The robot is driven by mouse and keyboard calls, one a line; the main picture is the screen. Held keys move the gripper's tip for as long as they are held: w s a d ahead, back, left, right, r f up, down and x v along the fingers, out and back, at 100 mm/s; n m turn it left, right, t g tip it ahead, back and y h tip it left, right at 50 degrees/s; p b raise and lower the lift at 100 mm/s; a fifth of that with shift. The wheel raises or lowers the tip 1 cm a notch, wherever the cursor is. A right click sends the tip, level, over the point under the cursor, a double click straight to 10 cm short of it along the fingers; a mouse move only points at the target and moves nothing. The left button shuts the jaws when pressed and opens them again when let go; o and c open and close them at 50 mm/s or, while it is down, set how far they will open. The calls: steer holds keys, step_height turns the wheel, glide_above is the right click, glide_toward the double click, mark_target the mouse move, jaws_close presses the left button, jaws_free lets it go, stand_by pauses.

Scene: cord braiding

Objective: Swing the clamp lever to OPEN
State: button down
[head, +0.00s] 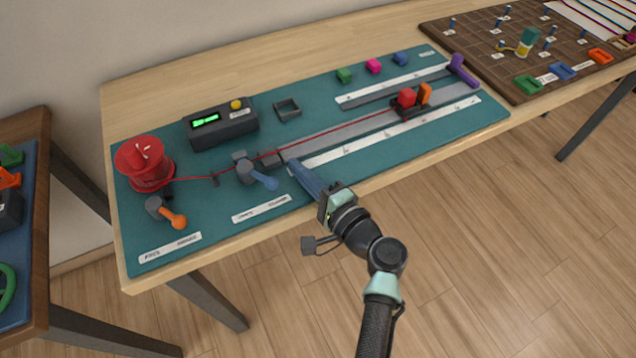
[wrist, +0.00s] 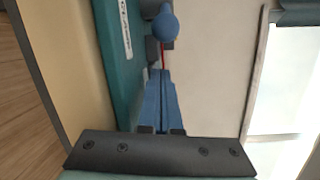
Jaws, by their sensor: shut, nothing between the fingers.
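The clamp (head: 246,172) is a dark grey block on the teal board, with a blue lever (head: 266,182) pointing right and toward the front edge. A red cord (head: 225,178) runs to the clamp from the left. In the wrist view the lever's round blue knob (wrist: 166,27) shows just beyond my fingertips, with grey clamp parts (wrist: 152,50) behind it. My gripper (head: 292,164) is shut and empty, its blue fingers close to the right of the lever. The wrist view shows the fingers (wrist: 160,73) together; I cannot tell whether they touch the lever.
A white label (head: 262,208) lies in front of the clamp; its words are too small to read. An orange-knobbed lever (head: 172,215) and a red spool (head: 145,163) are at left. A dark box with a green display (head: 220,124) stands behind. A long white scale (head: 390,133) lies right.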

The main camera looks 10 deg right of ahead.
mark_target(289, 194)
steer(key=shift+s+a+r+p, duration=0.15)
steer(key=shift+s+a+p, duration=0.05)
steer(key=shift+s+a, duration=0.45)
steer(key=shift+s+a+r+p, duration=0.15)
steer(key=shift+s+a, duration=0.25)
steer(key=shift+s, duration=0.3)
steer(key=shift+s+a+m+h, duration=0.15)
steer(key=shift+s+m+h, duration=0.15)
steer(key=shift+h, duration=0.1)
